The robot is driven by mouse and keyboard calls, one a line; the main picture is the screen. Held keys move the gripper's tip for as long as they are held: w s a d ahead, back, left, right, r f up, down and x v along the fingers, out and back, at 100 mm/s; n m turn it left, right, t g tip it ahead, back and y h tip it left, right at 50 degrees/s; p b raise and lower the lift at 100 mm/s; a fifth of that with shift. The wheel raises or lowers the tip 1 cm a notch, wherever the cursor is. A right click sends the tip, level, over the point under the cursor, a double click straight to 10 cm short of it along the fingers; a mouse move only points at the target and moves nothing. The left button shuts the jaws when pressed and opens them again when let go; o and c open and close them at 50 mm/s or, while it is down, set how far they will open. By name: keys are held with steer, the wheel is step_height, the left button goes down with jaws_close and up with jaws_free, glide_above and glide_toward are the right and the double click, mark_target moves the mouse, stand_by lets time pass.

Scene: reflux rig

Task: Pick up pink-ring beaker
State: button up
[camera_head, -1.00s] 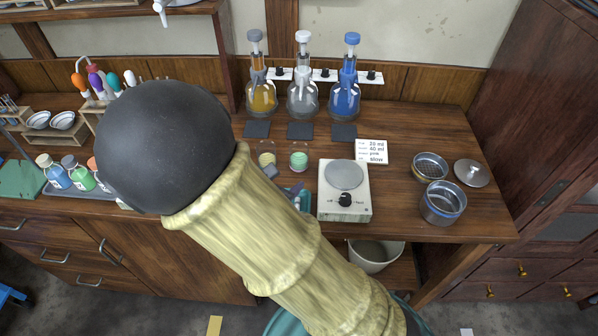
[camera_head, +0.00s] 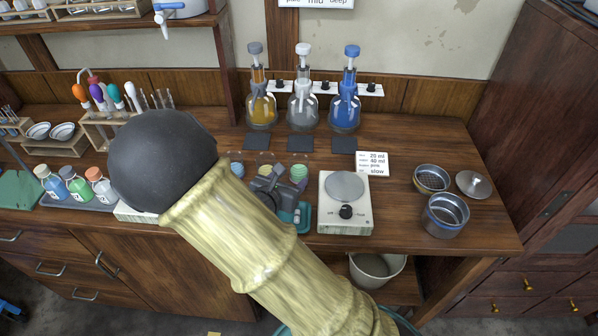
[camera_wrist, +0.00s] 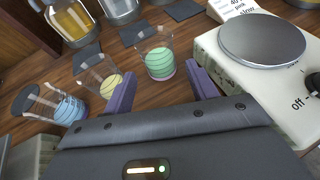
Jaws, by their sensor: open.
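Three small clear beakers stand in a row on the bench. One holds green contents (camera_wrist: 159,62), one yellow (camera_wrist: 110,84) and one blue (camera_wrist: 68,108). In the head view, the green one (camera_head: 299,173) is on the right and the blue one (camera_head: 236,169) on the left. A faint pinkish edge seems to show at the green beaker's base; I cannot clearly make out a ring on any. My gripper (camera_wrist: 163,88) is open and empty. Its purple fingers point toward the green beaker, which stands just beyond them, roughly between their tips. In the head view, my gripper partly hides the yellow beaker.
A hot plate (camera_head: 345,208) stands close on the right of my gripper. Dark square pads (camera_head: 300,146) lie behind the beakers, below three flasks (camera_head: 303,107). A label card (camera_head: 373,163) is at the back right. Metal tins (camera_head: 445,216) stand farther right.

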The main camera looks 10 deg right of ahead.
mark_target(296, 173)
steer(key=shift+x, duration=2.1)
steer(key=shift+x, duration=2.7)
steer(key=shift+w+a+r, duration=0.1)
steer(key=c, duration=0.8)
